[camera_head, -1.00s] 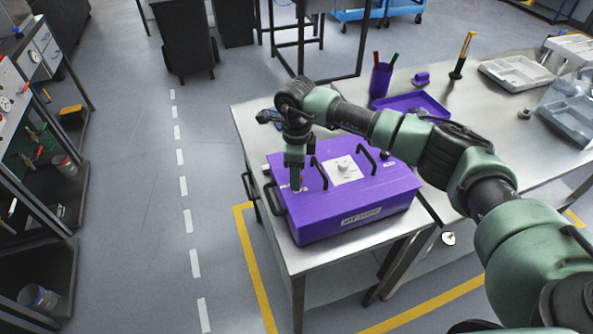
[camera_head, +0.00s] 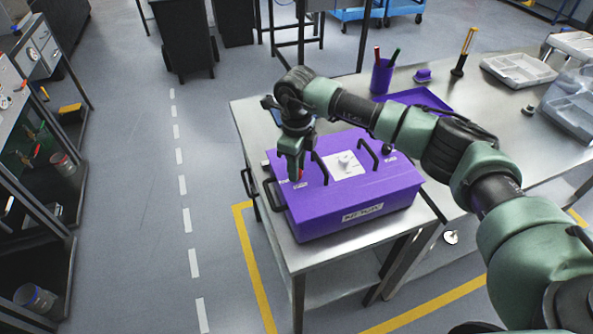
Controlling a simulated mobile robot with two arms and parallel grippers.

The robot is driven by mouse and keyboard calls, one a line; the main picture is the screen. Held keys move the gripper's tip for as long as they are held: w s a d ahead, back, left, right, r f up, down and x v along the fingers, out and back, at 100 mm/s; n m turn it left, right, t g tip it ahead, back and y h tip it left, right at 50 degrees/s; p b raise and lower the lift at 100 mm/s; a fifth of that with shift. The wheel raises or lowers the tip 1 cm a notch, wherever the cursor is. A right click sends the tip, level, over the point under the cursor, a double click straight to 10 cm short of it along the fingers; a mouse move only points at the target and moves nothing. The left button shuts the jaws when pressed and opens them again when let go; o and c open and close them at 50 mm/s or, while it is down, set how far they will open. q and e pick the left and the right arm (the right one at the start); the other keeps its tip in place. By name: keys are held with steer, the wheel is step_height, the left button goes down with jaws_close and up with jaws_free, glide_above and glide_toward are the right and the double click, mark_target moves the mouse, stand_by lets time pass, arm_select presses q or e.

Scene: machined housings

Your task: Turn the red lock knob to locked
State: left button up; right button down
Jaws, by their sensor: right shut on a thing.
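The purple housing (camera_head: 345,200) sits on the near end of the steel table, with black handles and a white plate with a white knob (camera_head: 345,162) on its top. My right gripper (camera_head: 297,177) points down at the left part of the housing's top. It is shut on the red lock knob (camera_head: 301,174), of which only a small red bit shows between the fingers. The knob's angle is hidden by the fingers. A small pale label (camera_head: 301,185) lies just below the fingertips. My left gripper is not in view.
The steel table (camera_head: 470,150) runs to the right. A purple tray (camera_head: 430,98), a purple pen cup (camera_head: 381,77), a screwdriver (camera_head: 463,55) and grey bins (camera_head: 518,70) stand behind the housing. A shelf unit (camera_head: 30,200) stands at far left, with open floor between.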

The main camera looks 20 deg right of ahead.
steer(key=m+b, duration=0.1)
steer(key=m, duration=0.1)
steer(key=m+b, duration=0.1)
steer(key=shift+f+m, duration=0.2)
steer(key=shift+m, duration=0.2)
steer(key=m+b, duration=0.2)
steer(key=m, duration=0.1)
steer(key=shift+m, duration=0.3)
steer(key=m+b, duration=0.1)
steer(key=m, duration=0.2)
steer(key=shift+m, duration=0.3)
steer(key=shift+d+r+m+b, duration=0.1)
steer(key=shift+m+b, duration=0.5)
steer(key=shift+m, duration=1)
steer(key=c, duration=1.1)
jaws_free()
steer(key=shift+c, duration=0.2)
steer(key=shift+r, duration=0.1)
